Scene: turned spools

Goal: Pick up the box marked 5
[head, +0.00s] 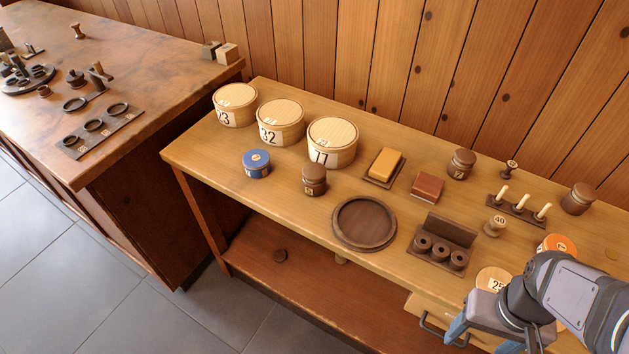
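I cannot make out a clear 5 on any box. Several small round boxes carry labels too small to read surely: a blue box (256,164) and a dark brown box (314,180) in front of the pale boxes, and a brown box (461,164) at the back right. Another brown box (578,199) stands at the far right. An orange-topped box (557,243) is partly hidden by my arm. A pale-lidded box marked 25 (493,280) is right behind my gripper (482,340). My gripper's blue fingers look spread apart at the bottom edge, partly cut off; I see nothing between them.
Three large pale boxes marked 23 (235,105), 32 (280,123) and 77 (332,142) stand at the bench's back left. A round dark tray (365,223), a spool holder (446,246) and a peg rack (519,211) occupy the middle and right. A plank wall (400,60) stands behind.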

